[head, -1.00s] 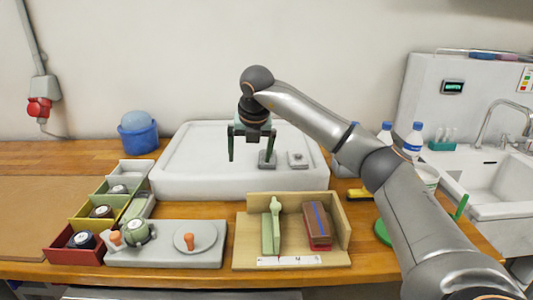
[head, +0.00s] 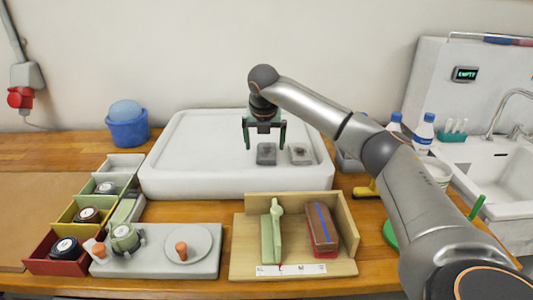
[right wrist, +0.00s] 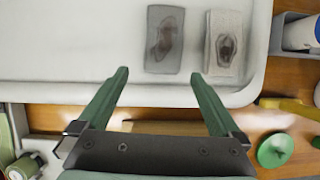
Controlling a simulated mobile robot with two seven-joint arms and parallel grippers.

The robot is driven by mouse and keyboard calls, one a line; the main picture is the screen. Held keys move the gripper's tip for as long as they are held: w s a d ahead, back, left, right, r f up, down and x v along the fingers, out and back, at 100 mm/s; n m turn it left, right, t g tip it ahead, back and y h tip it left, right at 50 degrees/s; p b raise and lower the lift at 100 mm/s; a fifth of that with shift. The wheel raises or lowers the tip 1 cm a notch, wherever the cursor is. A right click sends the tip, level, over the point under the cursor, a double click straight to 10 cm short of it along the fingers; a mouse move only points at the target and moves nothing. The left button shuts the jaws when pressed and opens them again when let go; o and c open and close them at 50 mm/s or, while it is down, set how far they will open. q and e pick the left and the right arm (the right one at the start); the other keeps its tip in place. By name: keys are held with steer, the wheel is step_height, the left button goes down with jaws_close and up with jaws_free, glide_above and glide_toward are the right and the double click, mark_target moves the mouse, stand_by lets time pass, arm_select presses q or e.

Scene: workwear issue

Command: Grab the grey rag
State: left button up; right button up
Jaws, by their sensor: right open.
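A flat, folded grey rag (head: 266,158) with a dark stain lies in the large white tray. It also shows in the right wrist view (right wrist: 164,40), just beyond my fingertips. A paler cloth (head: 300,154) with a dark mark lies right of it, a small gap apart; in the right wrist view it is the right one (right wrist: 226,45). My right gripper (head: 265,146) is open and empty, pointing down over the tray by the grey rag. In the right wrist view its green fingers (right wrist: 160,74) are spread wide. How high they are above the rag is unclear. My left gripper is not in view.
The white tray (head: 185,181) has a raised rim. In front stand a wooden holder (head: 245,258) with brushes or blocks and a grey board (head: 150,262). Coloured bins (head: 45,268) and a blue bucket (head: 127,131) are left; bottles (head: 424,133) and a sink are right.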

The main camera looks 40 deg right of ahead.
mark_target(266, 158)
steer(key=x, duration=0.5)
steer(key=shift+s+f+p, duration=0.25)
steer(key=shift+f+p, duration=0.1)
steer(key=shift+f, duration=0.05)
steer(key=shift+c, duration=0.4)
steer(key=c, duration=1.3)
steer(key=shift+o, duration=0.2)
steer(key=shift+r, duration=0.1)
